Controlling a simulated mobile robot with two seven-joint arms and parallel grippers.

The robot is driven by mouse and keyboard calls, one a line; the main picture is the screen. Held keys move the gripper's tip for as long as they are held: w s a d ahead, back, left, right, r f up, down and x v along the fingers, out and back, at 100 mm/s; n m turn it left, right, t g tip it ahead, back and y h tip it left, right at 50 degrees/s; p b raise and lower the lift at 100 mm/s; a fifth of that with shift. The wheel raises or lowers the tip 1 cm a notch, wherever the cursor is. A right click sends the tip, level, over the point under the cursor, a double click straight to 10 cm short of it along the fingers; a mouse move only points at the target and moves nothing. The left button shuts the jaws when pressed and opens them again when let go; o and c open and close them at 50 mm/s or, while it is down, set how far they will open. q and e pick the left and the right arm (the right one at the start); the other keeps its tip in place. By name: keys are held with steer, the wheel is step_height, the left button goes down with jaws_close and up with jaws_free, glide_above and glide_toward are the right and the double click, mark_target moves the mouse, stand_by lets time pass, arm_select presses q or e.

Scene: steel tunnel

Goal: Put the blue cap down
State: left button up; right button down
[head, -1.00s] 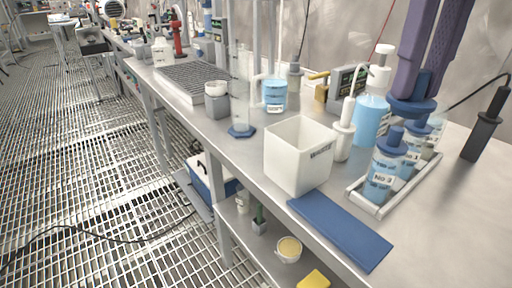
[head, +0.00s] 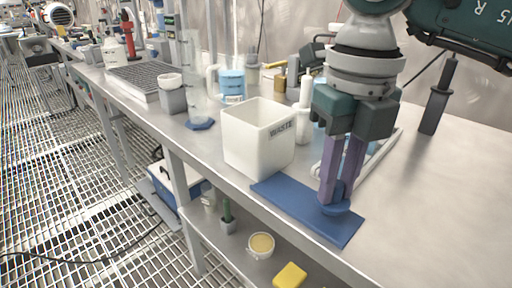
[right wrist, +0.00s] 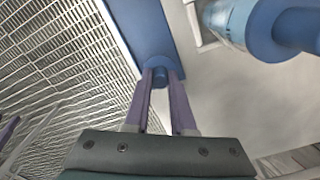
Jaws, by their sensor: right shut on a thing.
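My right gripper (head: 338,200) points down and is shut on the blue cap (head: 335,209). The cap is over the right part of the blue mat (head: 285,198), which lies along the bench's front edge. In the right wrist view the cap (right wrist: 160,76) is between the two purple fingertips, with the mat (right wrist: 138,22) behind it. The cap is at or just above the mat; I cannot tell whether it touches. My left gripper is not in view.
A white waste bin (head: 252,140) stands just left of the mat. Behind my gripper is a bottle rack (head: 388,146), its bottles mostly hidden. A black stand (head: 436,105) is at the right. The bench (head: 425,205) is clear at the right front.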

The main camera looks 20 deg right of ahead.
steer(key=shift+f, duration=0.7)
steer(key=shift+f, duration=0.15)
steer(key=c, duration=0.8)
jaws_free()
steer(key=shift+o, duration=0.2)
steer(key=shift+r, duration=0.55)
step_height(320, 180, up, 10)
steer(key=shift+p, duration=0.9)
steer(key=shift+r, duration=0.65)
